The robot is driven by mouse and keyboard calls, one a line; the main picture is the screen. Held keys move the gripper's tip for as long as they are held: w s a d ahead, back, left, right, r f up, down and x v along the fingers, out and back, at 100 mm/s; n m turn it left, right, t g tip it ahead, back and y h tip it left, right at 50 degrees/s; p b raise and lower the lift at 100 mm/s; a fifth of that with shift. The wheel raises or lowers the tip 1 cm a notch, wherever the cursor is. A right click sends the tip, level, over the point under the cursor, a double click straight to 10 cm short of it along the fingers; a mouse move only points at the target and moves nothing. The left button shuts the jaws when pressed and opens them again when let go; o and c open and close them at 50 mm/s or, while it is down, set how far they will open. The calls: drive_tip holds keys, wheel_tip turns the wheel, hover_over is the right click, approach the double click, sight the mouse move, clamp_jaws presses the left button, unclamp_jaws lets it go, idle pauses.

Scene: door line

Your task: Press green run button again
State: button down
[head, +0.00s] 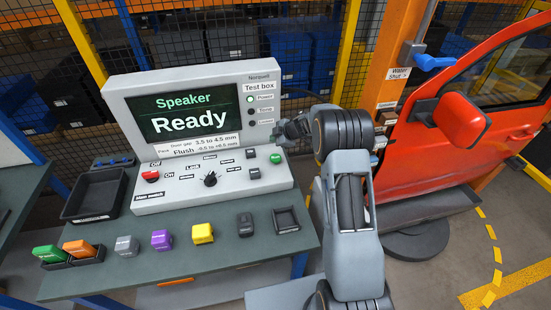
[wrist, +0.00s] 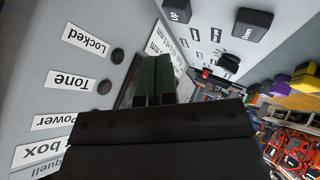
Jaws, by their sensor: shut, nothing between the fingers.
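The green run button (head: 275,158) is on the right end of the grey test box's sloped control panel (head: 215,189) in the head view. I cannot make it out in the wrist view. My gripper (head: 279,134) is at the right side of the box, above the green button and apart from it in the head view. In the wrist view the two fingers (wrist: 153,80) are together with nothing between them, near the panel. The screen (head: 190,115) reads "Speaker Ready", and the Power lamp (head: 250,99) is lit green.
A red switch (head: 150,176) and a black knob (head: 210,179) are on the panel. Coloured blocks, including a yellow one (head: 202,233), stand along the bench front. A black tray (head: 92,198) lies left of the box. A red car door (head: 450,130) stands at the right.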

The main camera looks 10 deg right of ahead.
drive_tip(key=b, duration=0.6)
hover_over(275, 158)
wheel_tip(275, 158, down, 5)
drive_tip(key=shift+r, duration=0.1)
drive_tip(key=shift+f, duration=1.15)
drive_tip(key=shift+f, duration=0.1)
idle(0.7)
drive_tip(key=shift+f, duration=0.3)
drive_tip(key=shift+f, duration=0.55)
idle(0.6)
drive_tip(key=shift+r, duration=0.15)
drive_tip(key=shift+r+p, duration=0.85)
drive_tip(key=shift+p, duration=0.25)
